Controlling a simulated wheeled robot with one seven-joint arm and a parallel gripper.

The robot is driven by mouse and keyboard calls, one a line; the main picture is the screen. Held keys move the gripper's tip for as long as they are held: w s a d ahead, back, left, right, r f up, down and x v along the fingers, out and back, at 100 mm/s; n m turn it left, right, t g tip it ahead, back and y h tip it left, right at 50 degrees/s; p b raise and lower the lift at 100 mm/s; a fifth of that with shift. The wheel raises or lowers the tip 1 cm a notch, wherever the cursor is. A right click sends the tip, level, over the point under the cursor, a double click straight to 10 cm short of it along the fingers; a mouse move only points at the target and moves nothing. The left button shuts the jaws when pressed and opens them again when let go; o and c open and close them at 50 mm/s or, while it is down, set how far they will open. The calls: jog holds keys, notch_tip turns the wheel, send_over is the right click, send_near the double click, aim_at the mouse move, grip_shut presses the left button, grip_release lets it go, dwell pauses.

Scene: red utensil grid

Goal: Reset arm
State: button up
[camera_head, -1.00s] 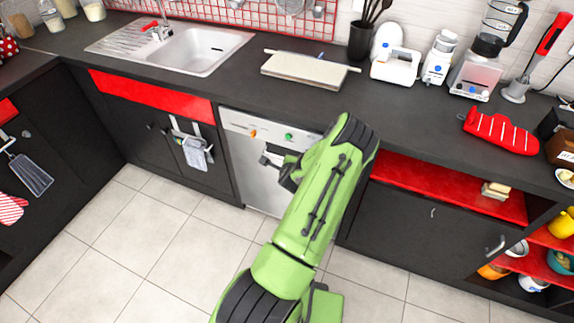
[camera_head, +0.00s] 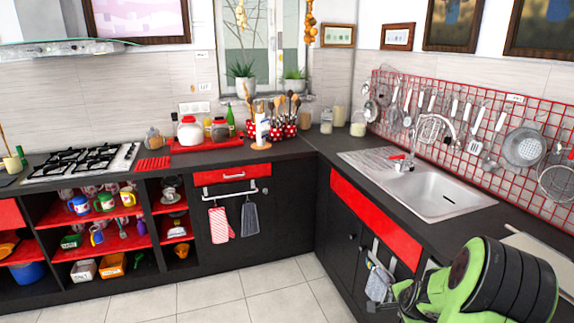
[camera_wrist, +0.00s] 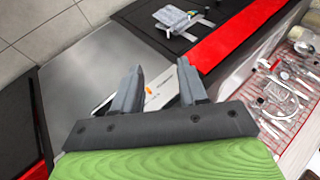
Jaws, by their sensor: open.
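My gripper (camera_wrist: 160,90) shows in the wrist view, with its two grey fingers apart and nothing between them. Beyond the fingers is the steel dishwasher front (camera_wrist: 75,60), with part of its control strip behind them. In the head view my green and black arm is at the lower right.
The sink (camera_head: 440,195) is set in the dark counter at the right. The red utensil grid (camera_head: 500,120) hangs behind it. A grey towel (camera_head: 380,280) hangs on the cabinet front beside my arm. Tiled floor (camera_head: 220,293) is free at lower left.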

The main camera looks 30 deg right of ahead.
jog(key=a+r+n+y, duration=0.1)
jog(key=a+r+n, duration=0.35)
jog(key=a, duration=0.35)
jog(key=w+a+r+n+y, duration=0.1)
jog(key=a+r+n, duration=0.35)
jog(key=a, duration=0.45)
jog(key=a+r+n, duration=0.4)
jog(key=a+r, duration=0.2)
jog(key=a, duration=0.2)
jog(key=s+a+r+n+y, duration=0.3)
jog(key=s+a+n, duration=0.5)
jog(key=s+a, duration=0.4)
jog(key=shift+s, duration=0.65)
jog(key=shift+a, duration=0.1)
